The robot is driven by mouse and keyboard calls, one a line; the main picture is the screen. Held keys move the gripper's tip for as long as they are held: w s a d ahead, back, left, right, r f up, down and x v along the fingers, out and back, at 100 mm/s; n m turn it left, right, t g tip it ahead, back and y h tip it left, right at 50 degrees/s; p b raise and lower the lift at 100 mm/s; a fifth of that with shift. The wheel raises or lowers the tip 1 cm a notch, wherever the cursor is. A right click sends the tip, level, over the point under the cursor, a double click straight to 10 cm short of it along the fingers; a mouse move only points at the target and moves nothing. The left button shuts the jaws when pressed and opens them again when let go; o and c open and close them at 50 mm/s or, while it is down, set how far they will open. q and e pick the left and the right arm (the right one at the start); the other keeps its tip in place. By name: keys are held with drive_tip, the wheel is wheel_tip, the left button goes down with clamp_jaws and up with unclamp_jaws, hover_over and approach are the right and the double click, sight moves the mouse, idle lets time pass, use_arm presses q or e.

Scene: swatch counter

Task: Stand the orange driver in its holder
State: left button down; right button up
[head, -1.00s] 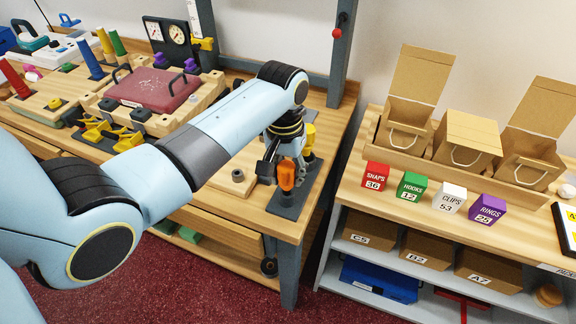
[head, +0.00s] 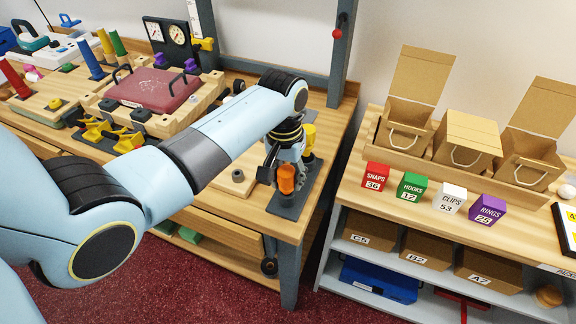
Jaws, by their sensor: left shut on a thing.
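The orange driver (head: 287,179) is upright at the right end of the wooden bench, over the front part of a dark grey holder (head: 288,210). My left gripper (head: 276,168) reaches down from above and is shut on the orange driver. The gripper and wrist cover part of the driver, so I cannot tell how deep its lower end sits in the holder. A yellow-handled tool (head: 308,137) stands behind the gripper at the back of the holder. My right gripper is not in view.
A wooden block with a hole (head: 237,181) lies left of the holder. A grey upright post (head: 345,50) rises behind it. Further left is a maroon-topped box (head: 155,89) and yellow clamps (head: 93,129). A second counter with coloured label blocks (head: 413,185) stands right, across a gap.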

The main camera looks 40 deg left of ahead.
sight(288, 168)
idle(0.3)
use_arm(q)
drive_tip(key=c, duration=0.5)
unclamp_jaws()
drive_tip(key=shift+r, duration=3)
